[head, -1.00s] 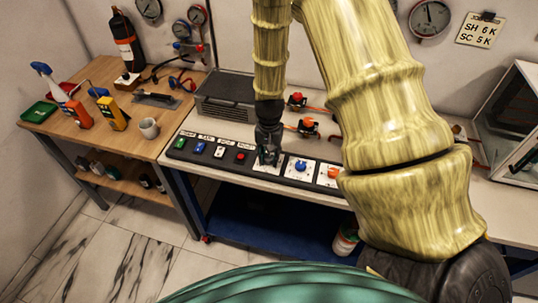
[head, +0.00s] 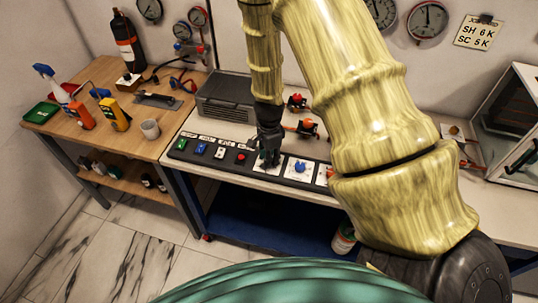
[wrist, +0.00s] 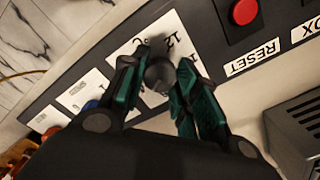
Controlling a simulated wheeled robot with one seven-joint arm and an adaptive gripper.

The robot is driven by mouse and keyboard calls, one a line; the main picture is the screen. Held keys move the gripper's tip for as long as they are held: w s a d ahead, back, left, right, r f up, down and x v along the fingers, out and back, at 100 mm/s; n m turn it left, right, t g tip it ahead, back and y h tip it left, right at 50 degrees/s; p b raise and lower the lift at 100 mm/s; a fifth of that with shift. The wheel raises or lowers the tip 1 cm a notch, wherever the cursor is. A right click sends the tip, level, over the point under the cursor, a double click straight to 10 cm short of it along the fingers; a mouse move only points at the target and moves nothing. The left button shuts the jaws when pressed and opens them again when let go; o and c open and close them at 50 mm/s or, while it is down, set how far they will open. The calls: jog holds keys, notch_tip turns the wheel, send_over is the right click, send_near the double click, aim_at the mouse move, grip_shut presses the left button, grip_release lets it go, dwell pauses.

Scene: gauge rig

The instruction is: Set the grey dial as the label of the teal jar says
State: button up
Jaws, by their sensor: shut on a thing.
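The grey dial (wrist: 160,74) sits on a white plate with printed numbers, on the dark control panel. In the wrist view my gripper (wrist: 164,68) has a finger on either side of the dial and is shut on it. In the head view my gripper (head: 269,158) is down at the panel and hides the dial. The dial's pointer mark cannot be made out. I cannot pick out the teal jar or its label in these frames.
The blue dial (head: 300,167) is right of my gripper. The red button (head: 241,157) and several switches are to its left. A grey vented box (head: 225,97) stands behind the panel. A wall sign (head: 478,33) reads SH 6 K, SC 5 K.

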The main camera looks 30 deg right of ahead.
jog(key=shift+m+p, duration=0.3)
jog(key=shift+m, duration=0.8)
jog(key=o, duration=1)
jog(key=shift+o, duration=0.2)
notch_tip(320, 180, up, 12)
